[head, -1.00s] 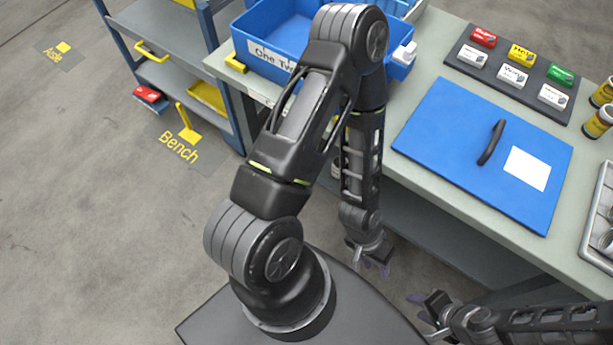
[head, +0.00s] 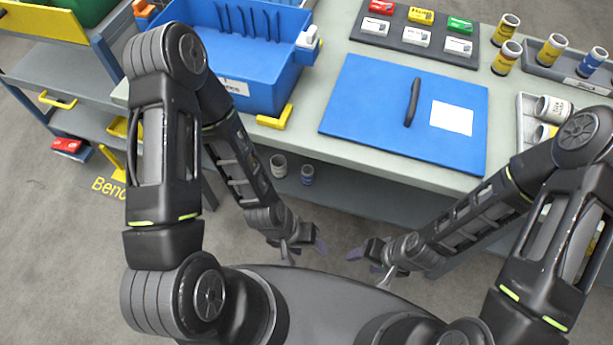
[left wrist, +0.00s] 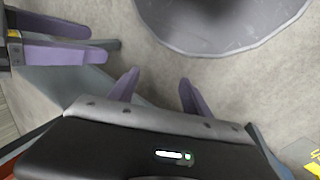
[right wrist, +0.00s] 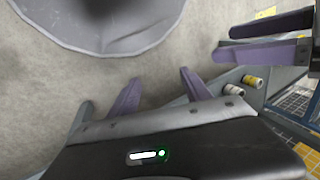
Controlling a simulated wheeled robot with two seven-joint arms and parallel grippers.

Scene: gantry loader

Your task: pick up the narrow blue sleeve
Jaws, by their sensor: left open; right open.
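Two small cylinders stand on the shelf under the bench in the head view: a wider pale one (head: 278,165) and a narrower one with a blue band (head: 307,175). Another cylinder with a blue band (head: 592,62) stands in the grey tray at the far right. I cannot tell for sure which is the narrow blue sleeve. My left gripper (head: 304,249) is open and empty, in front of and below the bench; its fingers also show in the left wrist view (left wrist: 158,90). My right gripper (head: 370,266) is open and empty beside it, also in the right wrist view (right wrist: 158,92).
A blue lidded panel with a handle (head: 350,115) lies on the bench (head: 330,60). A blue bin (head: 270,90) stands left of it. A dark card board (head: 375,42) and several yellow-labelled cylinders (head: 507,58) are behind. A grey shelf cart (head: 75,85) stands left.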

